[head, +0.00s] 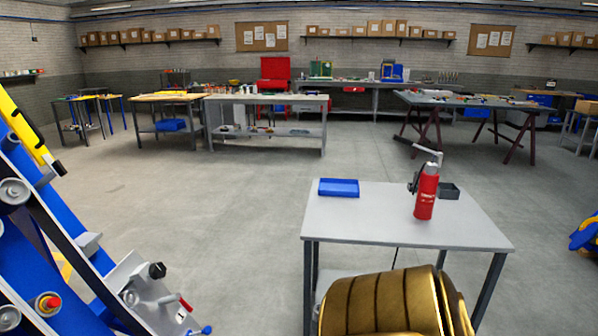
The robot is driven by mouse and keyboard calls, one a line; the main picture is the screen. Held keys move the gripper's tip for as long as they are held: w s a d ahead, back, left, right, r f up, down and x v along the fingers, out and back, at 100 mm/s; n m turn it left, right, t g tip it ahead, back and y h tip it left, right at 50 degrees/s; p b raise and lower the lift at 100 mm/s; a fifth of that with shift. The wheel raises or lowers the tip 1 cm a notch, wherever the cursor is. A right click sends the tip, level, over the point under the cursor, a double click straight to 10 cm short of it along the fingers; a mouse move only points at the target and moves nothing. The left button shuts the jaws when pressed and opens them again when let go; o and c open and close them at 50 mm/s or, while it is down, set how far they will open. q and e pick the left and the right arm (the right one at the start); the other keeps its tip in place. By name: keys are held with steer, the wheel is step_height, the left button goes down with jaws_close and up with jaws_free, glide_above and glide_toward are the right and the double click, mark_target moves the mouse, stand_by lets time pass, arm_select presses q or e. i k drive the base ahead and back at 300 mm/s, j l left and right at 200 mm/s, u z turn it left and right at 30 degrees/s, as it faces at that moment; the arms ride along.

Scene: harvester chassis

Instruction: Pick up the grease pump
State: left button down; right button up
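The grease pump (426,196) is a red cylinder with pale lettering. It stands upright on the grey table (349,222), right of the table's middle. A grey lever with a black grip sticks out from its top toward the upper left, and a dark part shows at its left side near the top. Neither of my grippers is in view, and nothing is seen holding the pump.
A blue tray (339,188) lies at the table's back left. A small dark box (449,191) sits just right of the pump. A blue and yellow machine (62,240) fills the left side. Workbenches (265,98) line the back; the floor between is clear.

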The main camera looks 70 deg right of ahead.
mark_target(427, 191)
steer(key=z, duration=3.15)
